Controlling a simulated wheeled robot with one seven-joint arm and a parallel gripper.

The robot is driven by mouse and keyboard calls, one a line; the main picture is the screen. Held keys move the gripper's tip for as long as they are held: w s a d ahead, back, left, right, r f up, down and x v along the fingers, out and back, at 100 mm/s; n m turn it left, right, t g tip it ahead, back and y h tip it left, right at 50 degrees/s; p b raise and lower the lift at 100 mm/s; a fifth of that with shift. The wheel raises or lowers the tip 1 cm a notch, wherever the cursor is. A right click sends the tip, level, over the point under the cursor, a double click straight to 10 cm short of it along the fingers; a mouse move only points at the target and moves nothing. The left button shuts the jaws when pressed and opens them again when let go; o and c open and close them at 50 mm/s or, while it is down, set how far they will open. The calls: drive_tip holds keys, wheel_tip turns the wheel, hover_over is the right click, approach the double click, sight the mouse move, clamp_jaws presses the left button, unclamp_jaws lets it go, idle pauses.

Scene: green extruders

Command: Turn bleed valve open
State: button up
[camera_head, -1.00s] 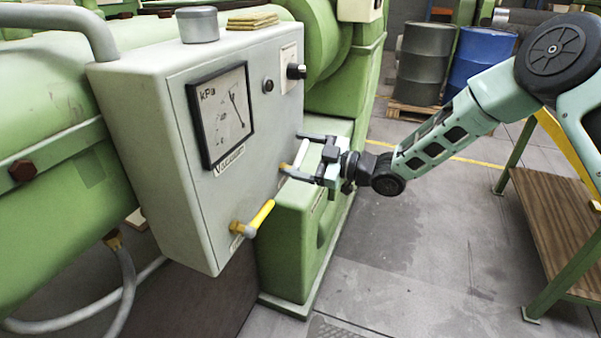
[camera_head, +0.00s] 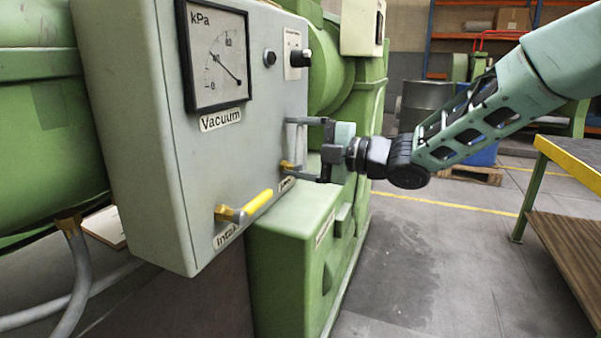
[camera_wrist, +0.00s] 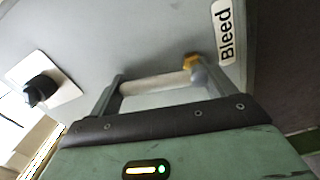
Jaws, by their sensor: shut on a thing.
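A pale lever (camera_wrist: 155,83) reaches from the fitting across the space between my two fingers. My gripper (camera_head: 296,146) is at the box face, one finger above the valve and one at the fitting. It is shut on the valve lever, which spans finger to finger in the wrist view (camera_wrist: 158,80).
A yellow-handled intake valve (camera_head: 257,203) sticks out lower left. The vacuum gauge (camera_head: 215,58) and a black knob (camera_head: 300,58) are above. Green machinery (camera_head: 290,240) lies below and behind. A workbench (camera_head: 570,165) stands right; the floor between is clear.

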drive_tip(key=shift+s+a+f+n+b, duration=0.1)
drive_tip(key=shift+s+n+b, duration=0.3)
drive_tip(key=shift+n+b, duration=0.95)
drive_tip(key=shift+b, duration=0.3)
drive_tip(key=o, duration=1.3)
drive_tip(key=v, duration=1.7)
drive_tip(key=shift+s+d, duration=0.1)
drive_tip(key=shift+d, duration=0.1)
